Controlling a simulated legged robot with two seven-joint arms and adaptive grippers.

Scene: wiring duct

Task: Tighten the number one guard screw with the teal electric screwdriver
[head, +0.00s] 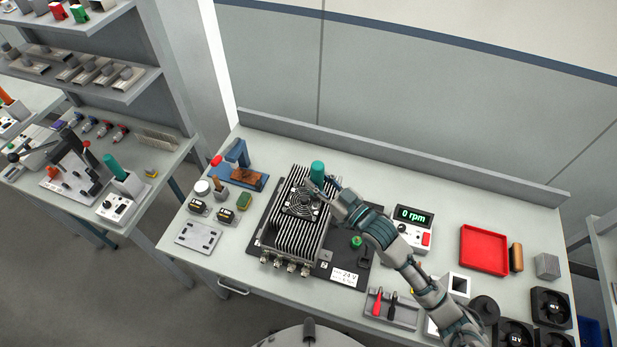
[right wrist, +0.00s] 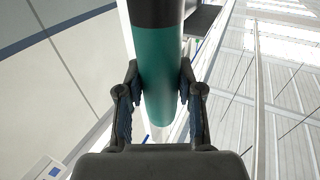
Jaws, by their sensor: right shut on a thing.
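The teal electric screwdriver (head: 317,172) stands roughly upright over the fan end of the finned unit. My right gripper (head: 326,188) is shut on it. In the right wrist view the teal and black body (right wrist: 160,75) sits between both fingers of my right gripper (right wrist: 160,100). The fan guard (head: 299,203) is a round grille on top of the finned unit (head: 291,240). The screwdriver is at the guard's upper right side. Its tip and the number one guard screw are hidden or too small to tell. My left gripper is not in view.
A display box (head: 411,228) reading 0 rpm stands right of the unit. A red tray (head: 484,250) lies farther right, with black fans (head: 551,306) at the front right. A grey tool tray (head: 391,309) is at the front edge. A blue fixture (head: 238,172) stands at the left.

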